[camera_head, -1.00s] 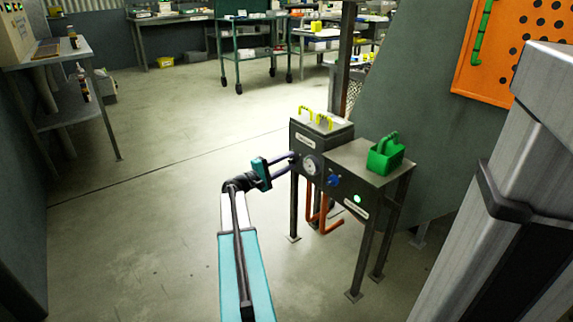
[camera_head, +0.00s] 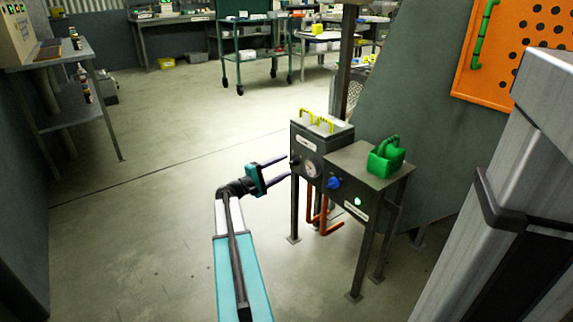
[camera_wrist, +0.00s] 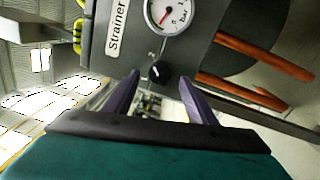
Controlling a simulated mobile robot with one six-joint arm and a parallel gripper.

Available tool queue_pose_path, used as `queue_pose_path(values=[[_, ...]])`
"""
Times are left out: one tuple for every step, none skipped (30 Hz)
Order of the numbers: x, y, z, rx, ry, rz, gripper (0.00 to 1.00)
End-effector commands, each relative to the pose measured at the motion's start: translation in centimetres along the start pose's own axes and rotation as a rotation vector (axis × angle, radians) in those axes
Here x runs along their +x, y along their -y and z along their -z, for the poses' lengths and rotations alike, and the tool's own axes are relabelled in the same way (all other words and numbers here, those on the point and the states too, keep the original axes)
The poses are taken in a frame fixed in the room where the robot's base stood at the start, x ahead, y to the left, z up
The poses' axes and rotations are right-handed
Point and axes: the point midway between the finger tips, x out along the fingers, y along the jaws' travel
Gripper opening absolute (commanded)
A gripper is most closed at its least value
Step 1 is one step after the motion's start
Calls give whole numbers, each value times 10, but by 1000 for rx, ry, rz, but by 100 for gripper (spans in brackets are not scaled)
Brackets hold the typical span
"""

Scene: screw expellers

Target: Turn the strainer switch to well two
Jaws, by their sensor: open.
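The strainer switch is a small black knob (camera_wrist: 158,72) on the front of a dark grey box, beside a pressure gauge (camera_wrist: 168,8) and a white "Strainer" label (camera_wrist: 115,26). A small pale mark shows on the knob, but which setting it points at cannot be read. In the head view the box (camera_head: 324,132) stands on legs, with its gauge (camera_head: 312,166) facing my arm. My gripper (camera_head: 287,166) is open and empty, just left of and short of the panel. In the wrist view its fingertips (camera_wrist: 158,78) lie either side of the knob's image, apart from it.
A second box with a blue knob (camera_head: 333,183) and lit green button (camera_head: 357,202) adjoins on the right, with a green caddy (camera_head: 385,160) on top. Orange pipes (camera_head: 329,220) hang below. A yellow handle (camera_head: 318,119) tops the strainer box. The floor to the left is clear.

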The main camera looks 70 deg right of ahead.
Motion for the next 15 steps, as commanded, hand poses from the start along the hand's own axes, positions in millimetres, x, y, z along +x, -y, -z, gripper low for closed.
queue_pose_path(values=[[-9,-3,0,-1,-2,0,51],[-14,-3,0,-1,-3,0,51],[-20,-3,0,-1,-3,0,51],[-25,-4,0,-1,-3,-1,51],[-30,-4,-1,-1,-2,-1,51],[-37,-3,0,-1,-3,-1,51],[-42,-3,0,-1,-4,-1,51],[-46,-3,0,-1,-3,-1,51],[-53,-3,0,0,-3,-1,51],[-58,-4,0,0,-3,-1,51],[-63,-4,1,0,-4,-1,51],[-69,-4,1,1,-3,-1,51],[-74,-4,1,1,-3,-1,51],[-78,-4,1,0,-3,-1,51],[-84,-3,1,0,-4,-1,51]])
